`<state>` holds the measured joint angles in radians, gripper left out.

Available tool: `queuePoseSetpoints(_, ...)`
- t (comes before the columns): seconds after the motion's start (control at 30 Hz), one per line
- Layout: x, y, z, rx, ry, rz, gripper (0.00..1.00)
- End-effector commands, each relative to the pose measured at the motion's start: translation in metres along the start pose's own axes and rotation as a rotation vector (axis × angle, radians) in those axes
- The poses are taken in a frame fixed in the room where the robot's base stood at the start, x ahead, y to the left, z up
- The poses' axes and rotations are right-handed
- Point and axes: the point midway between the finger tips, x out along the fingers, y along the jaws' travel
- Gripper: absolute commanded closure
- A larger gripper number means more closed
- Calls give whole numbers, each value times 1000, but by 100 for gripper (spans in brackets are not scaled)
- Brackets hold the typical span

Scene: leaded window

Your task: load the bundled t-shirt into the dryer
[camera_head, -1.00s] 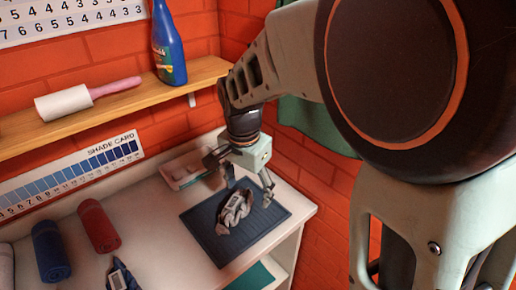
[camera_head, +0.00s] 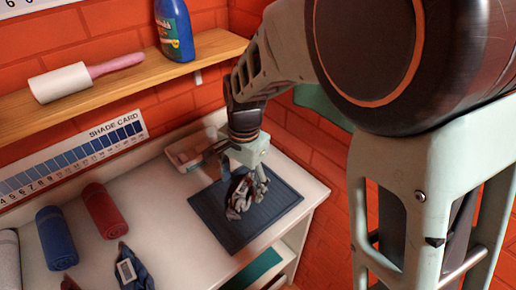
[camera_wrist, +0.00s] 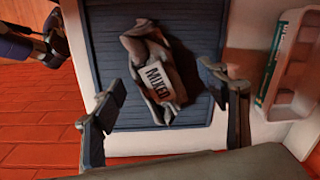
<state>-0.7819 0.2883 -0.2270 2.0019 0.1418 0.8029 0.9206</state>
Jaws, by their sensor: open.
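A crumpled grey-brown cloth bundle (camera_head: 240,200) lies on a dark blue ribbed mat (camera_head: 270,208). In the wrist view the bundle (camera_wrist: 158,75) carries a pale label reading "MIXED". My gripper (camera_head: 243,185) is low over the bundle, pointing down. In the wrist view its fingers (camera_wrist: 163,90) are spread wide, one on each side of the bundle, with gaps between. A dark blue cloth bundle (camera_head: 132,272) with a pale label lies at the near edge of the counter. I cannot tell which bundle is a t-shirt. No dryer shows in these views.
A pale tray (camera_head: 187,156) stands behind the mat, near the wall. Rolled red (camera_head: 104,210) and blue (camera_head: 56,238) towels lie at left. A wooden shelf (camera_head: 120,88) above holds a lint roller (camera_head: 60,84) and a blue bottle (camera_head: 174,30). Bare counter lies between towels and mat.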

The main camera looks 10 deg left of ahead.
Motion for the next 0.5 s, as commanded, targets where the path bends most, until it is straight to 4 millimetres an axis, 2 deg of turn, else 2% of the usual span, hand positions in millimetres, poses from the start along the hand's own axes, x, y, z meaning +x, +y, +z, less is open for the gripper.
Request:
queuePoseSetpoints(0.23,37,6,-2,0,-1,4,33)
queuePoseSetpoints(0.5,44,6,-2,0,1,0,33)
